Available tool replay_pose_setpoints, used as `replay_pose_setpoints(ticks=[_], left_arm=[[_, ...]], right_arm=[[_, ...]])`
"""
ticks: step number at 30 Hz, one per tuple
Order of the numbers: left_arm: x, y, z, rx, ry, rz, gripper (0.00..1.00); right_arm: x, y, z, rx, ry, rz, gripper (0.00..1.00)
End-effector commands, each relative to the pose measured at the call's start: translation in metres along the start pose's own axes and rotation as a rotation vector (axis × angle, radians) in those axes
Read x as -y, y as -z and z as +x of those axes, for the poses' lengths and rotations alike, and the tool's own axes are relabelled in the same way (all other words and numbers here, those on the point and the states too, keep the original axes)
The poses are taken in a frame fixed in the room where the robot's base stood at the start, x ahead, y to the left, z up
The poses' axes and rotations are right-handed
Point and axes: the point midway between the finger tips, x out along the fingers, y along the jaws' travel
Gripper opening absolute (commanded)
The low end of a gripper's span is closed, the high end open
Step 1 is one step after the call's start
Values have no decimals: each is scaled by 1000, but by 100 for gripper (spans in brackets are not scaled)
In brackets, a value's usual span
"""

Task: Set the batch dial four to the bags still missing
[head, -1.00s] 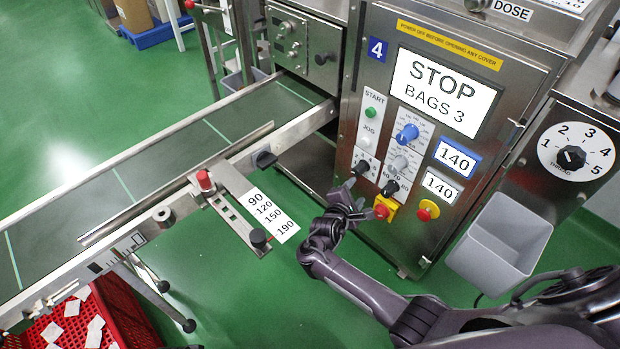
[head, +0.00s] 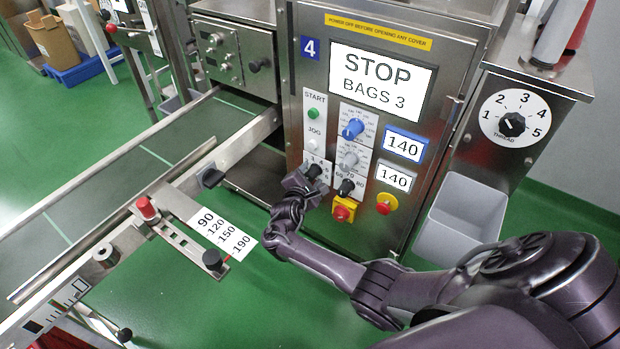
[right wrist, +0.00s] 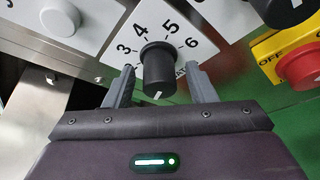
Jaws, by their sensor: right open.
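Machine 4's display (head: 378,83) reads "STOP, BAGS 3". The black batch dial (head: 313,172) sits low on the panel under the JOG button, partly hidden by my gripper. In the right wrist view the black dial knob (right wrist: 158,66) stands on a white scale with 3, 4, 5 and 6 showing. A white mark shows at the knob's lower end; I cannot tell which number it points to. My right gripper (head: 303,181) is at the dial. In the right wrist view its open fingers (right wrist: 161,72) stand either side of the knob, with gaps. My left gripper is out of view.
A second black knob (head: 346,187) and a red-on-yellow switch (head: 341,211) are close right of the dial. A blue knob (head: 352,129) and a grey knob (head: 349,159) sit above. The conveyor (head: 130,165) runs left. A grey bin (head: 464,217) hangs right.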

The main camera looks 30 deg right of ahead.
Motion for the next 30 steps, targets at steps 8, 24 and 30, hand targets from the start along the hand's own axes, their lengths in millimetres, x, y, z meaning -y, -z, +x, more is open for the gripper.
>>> replay_pose_setpoints(ticks=[8, 24, 30], left_arm=[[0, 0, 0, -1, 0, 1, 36], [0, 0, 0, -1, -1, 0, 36], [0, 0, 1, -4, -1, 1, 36]], right_arm=[[0, 0, 0, 0, 0, 0, 39], [1, 0, 0, 0, -11, 29, 6], [2, 0, 0, 0, -50, 121, 6]])
